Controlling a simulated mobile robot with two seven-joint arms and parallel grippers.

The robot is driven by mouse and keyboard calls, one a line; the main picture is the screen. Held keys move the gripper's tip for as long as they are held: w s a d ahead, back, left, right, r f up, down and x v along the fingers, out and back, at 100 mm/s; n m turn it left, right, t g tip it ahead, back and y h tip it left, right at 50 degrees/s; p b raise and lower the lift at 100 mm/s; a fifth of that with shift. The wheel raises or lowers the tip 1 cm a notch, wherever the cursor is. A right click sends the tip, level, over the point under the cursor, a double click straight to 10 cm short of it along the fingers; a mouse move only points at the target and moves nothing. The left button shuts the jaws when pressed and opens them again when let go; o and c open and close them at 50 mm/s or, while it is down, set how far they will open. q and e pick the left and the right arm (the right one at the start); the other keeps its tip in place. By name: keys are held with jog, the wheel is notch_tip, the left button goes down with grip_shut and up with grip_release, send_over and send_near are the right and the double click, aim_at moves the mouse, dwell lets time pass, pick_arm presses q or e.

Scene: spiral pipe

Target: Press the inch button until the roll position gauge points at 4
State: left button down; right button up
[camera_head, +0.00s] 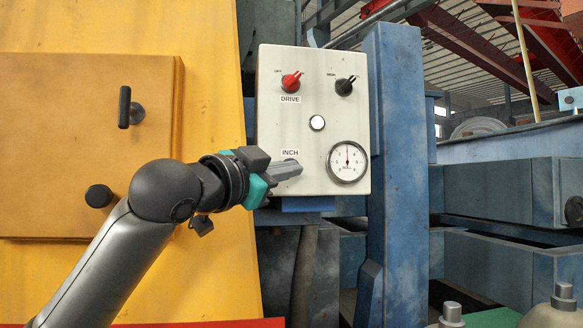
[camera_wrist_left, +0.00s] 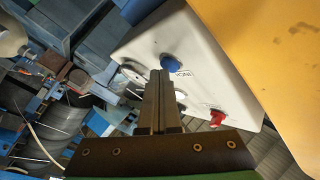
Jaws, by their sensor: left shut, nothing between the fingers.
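The white control box (camera_head: 270,120) carries the round roll gauge (camera_head: 348,162) at its lower right. The gauge needle points almost straight up; its small numbers are hard to read. My left gripper (camera_head: 297,168) is shut and empty, with its fingertips just below the INCH label (camera_head: 290,152). In the head view the fingers largely cover the inch button. In the left wrist view the blue inch button (camera_wrist_left: 170,62) shows just beyond the fingertips (camera_wrist_left: 160,74). I cannot tell if they touch. My right gripper is not in view.
A red DRIVE knob (camera_head: 291,82), a black knob (camera_head: 345,86) and a white round button (camera_head: 317,123) are on the same panel. A yellow cabinet (camera_head: 215,100) stands at left, and a blue post (camera_head: 398,150) stands right of the box.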

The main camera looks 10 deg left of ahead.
pick_arm(q)
jog(key=shift+s+d, duration=0.25)
jog(key=shift+s, duration=0.4)
jog(key=shift+s+d, duration=0.35)
jog(key=shift+s, duration=0.4)
jog(key=shift+s+d, duration=0.3)
jog(key=shift+s, duration=0.5)
jog(key=shift+s+d, duration=0.35)
jog(key=shift+s, duration=0.4)
jog(key=shift+b, duration=0.3)
dwell(0.8)
